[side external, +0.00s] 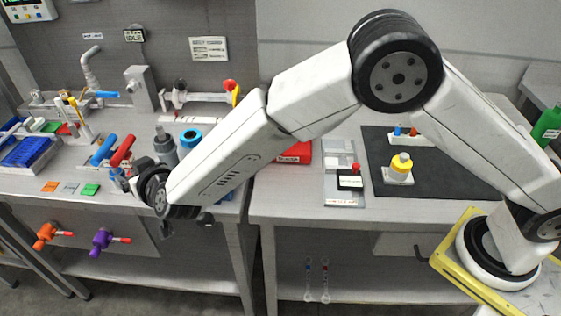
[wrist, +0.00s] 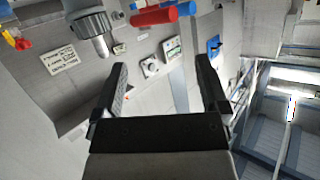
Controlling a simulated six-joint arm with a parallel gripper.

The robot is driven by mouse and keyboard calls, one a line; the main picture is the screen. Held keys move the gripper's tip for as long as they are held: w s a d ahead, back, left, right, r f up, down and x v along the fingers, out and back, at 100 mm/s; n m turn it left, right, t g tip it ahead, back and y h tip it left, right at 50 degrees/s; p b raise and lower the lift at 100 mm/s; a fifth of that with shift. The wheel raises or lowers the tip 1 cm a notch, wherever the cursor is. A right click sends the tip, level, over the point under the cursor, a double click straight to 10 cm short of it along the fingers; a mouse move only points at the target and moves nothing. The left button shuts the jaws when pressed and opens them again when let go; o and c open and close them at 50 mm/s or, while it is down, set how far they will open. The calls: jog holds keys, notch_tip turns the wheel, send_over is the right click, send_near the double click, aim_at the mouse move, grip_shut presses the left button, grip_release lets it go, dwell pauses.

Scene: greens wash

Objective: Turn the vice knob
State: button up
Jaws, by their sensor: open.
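I cannot tell for certain which part is the vice knob. In the wrist view, a ribbed grey metal cylinder (wrist: 92,28) shows at the upper left, beyond and left of my gripper (wrist: 161,68). My gripper is open, with its two black fingers apart and nothing visible between them. In the side external view, a grey cylindrical fitting (side external: 165,146) stands on the left bench just behind my wrist. My wrist hangs over that bench's front part and hides some of what lies there; the fingers are not clear in that view.
Red (side external: 122,151) and blue (side external: 103,150) handles stand close left of my wrist. A blue ring (side external: 190,138) is behind it. Orange (side external: 45,235) and purple (side external: 102,241) valves hang under the bench front. Coloured tiles (side external: 90,189) lie near the edge.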

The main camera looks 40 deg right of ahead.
notch_tip(320, 180, up, 5)
jog(key=m+g+h, duration=0.1)
jog(key=m+h, duration=0.6)
jog(key=h, duration=0.7)
send_over(204, 223)
jog(key=v, duration=0.5)
notch_tip(204, 223, down, 20)
jog(key=shift+w, duration=0.1)
jog(key=shift+x, duration=3.9)
jog(key=shift+c, duration=0.2)
